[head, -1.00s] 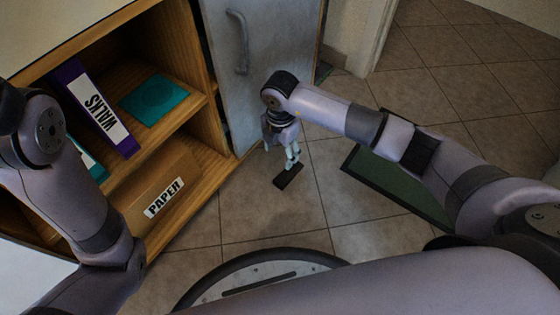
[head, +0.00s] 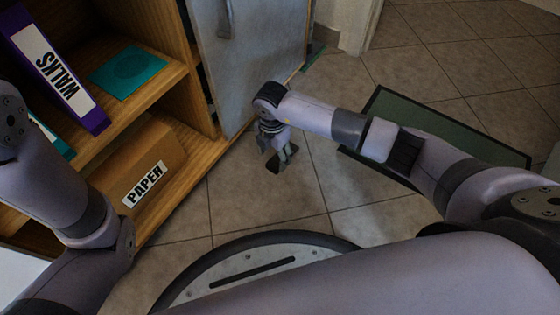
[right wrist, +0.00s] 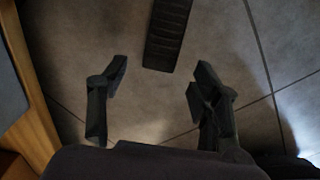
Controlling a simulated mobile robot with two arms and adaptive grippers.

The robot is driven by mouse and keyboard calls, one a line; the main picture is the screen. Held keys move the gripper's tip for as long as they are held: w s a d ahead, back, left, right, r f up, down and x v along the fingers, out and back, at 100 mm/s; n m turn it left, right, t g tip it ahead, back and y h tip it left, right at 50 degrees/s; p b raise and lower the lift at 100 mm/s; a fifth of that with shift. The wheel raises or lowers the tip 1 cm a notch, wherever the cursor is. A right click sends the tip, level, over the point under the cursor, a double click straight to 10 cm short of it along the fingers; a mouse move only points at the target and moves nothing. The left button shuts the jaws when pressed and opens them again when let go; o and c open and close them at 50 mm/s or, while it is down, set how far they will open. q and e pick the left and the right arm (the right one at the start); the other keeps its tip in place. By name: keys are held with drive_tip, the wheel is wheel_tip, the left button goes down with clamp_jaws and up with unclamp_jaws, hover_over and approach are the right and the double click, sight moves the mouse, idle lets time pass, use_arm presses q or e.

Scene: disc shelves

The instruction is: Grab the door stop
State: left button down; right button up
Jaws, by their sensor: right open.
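The door stop is a dark, ribbed strip lying on the tiled floor. In the right wrist view the door stop (right wrist: 167,35) is at the top centre, running off the upper edge. In the head view the door stop (head: 273,166) is mostly covered by my right gripper (head: 284,158), which points down above it. In the wrist view my right gripper (right wrist: 160,78) is open and empty, its fingers apart, with the near end of the door stop a little beyond the fingertips. My left arm shows at the left of the head view, but its gripper is out of sight.
A wooden shelf (head: 188,150) stands at the left with a purple binder (head: 85,108), a teal item (head: 128,72) and a cardboard PAPER box (head: 160,150). A grey door (head: 250,65) with a handle stands beside it. A green mat (head: 465,130) lies to the right.

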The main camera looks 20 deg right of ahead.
sight(274, 163)
wheel_tip(274, 163, down, 4)
drive_tip(key=shift+f+b, duration=0.2)
drive_tip(key=shift+b, duration=1)
drive_tip(key=shift+r, duration=0.1)
drive_tip(key=c, duration=1.3)
drive_tip(key=shift+o, duration=0.2)
drive_tip(key=shift+r, duration=0.1)
